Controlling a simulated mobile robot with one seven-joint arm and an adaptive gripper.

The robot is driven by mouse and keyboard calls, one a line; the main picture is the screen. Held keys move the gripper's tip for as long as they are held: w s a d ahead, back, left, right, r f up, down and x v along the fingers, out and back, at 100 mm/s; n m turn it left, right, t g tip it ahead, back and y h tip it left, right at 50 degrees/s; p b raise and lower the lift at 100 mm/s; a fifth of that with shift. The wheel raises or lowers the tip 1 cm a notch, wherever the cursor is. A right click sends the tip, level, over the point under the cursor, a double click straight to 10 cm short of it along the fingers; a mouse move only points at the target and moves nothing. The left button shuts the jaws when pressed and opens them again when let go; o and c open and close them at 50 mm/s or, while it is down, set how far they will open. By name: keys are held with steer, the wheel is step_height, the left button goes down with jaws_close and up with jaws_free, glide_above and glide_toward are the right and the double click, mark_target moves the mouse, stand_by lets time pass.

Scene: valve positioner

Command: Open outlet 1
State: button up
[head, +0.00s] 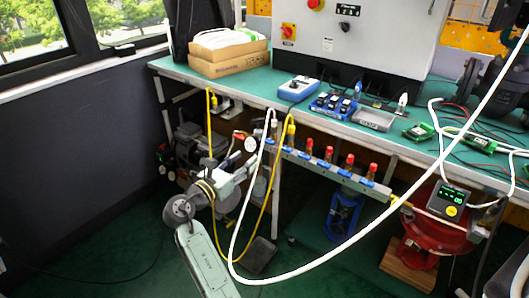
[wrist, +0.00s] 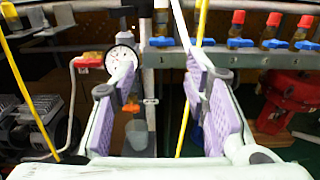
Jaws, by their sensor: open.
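A grey manifold bar (head: 335,172) runs under the front edge of the bench. Several outlets on it have blue handles (head: 325,165), and several carry red caps (head: 350,160). In the wrist view the bar (wrist: 235,58) crosses the upper right, with blue handles (wrist: 240,43) and red caps (wrist: 273,19) above it. A blue handle (wrist: 160,41) shows beyond and above the gap between the pads.
A round gauge (wrist: 122,56) and a red-handled fitting (wrist: 88,60) are left of the bar. A yellow hose (wrist: 188,110) passes behind the right pad. A white hose (head: 330,265) loops in front of the bench. A red actuator (head: 430,232) stands at the right.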

mark_target(268, 143)
steer(key=x, duration=1.1)
steer(key=shift+p, duration=0.3)
steer(key=shift+c, duration=0.2)
steer(key=shift+s, duration=0.1)
steer(key=c, duration=0.8)
